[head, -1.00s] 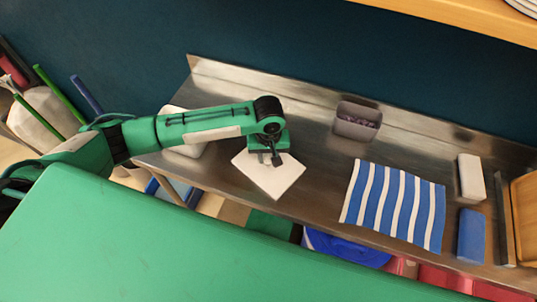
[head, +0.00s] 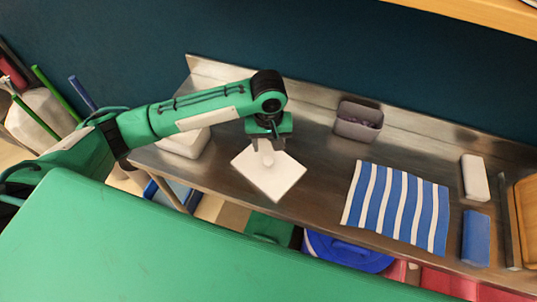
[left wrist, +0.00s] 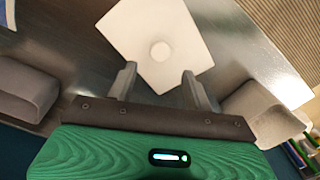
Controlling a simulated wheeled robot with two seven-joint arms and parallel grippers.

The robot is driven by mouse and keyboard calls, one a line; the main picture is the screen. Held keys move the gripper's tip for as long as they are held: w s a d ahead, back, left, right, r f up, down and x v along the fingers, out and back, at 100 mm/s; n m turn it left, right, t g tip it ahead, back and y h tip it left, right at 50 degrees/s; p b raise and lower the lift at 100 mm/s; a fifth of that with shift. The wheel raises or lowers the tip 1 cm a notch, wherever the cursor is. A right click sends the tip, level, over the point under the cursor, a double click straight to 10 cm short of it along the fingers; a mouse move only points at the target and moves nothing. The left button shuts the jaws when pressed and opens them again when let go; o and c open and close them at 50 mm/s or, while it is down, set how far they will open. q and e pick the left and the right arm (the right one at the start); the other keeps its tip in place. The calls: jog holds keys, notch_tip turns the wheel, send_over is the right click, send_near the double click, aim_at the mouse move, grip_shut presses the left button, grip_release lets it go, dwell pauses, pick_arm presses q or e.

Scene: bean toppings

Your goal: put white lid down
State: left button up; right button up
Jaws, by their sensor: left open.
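The white lid (head: 275,181) lies flat on the metal counter, a square plate with a round knob in its middle. It also shows in the left wrist view (left wrist: 175,22), with its knob ahead of my fingers. My left gripper (head: 267,145) is open and empty just above the lid, near its far corner in the head view. In the left wrist view, my left gripper (left wrist: 160,82) has its two fingers spread apart, with the knob lying between and beyond them. My right gripper is not in view.
A grey container (head: 358,120) with dark contents stands at the back of the counter (head: 315,165). A white container (head: 184,143) is partly behind my left arm. A striped cloth (head: 397,207), a white block (head: 474,178) and a blue block (head: 475,237) lie to the right.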

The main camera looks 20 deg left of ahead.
pick_arm(q)
notch_tip(320, 180, up, 5)
jog(key=shift+r+b, duration=0.1)
jog(key=shift+b, duration=0.25)
dwell(0.3)
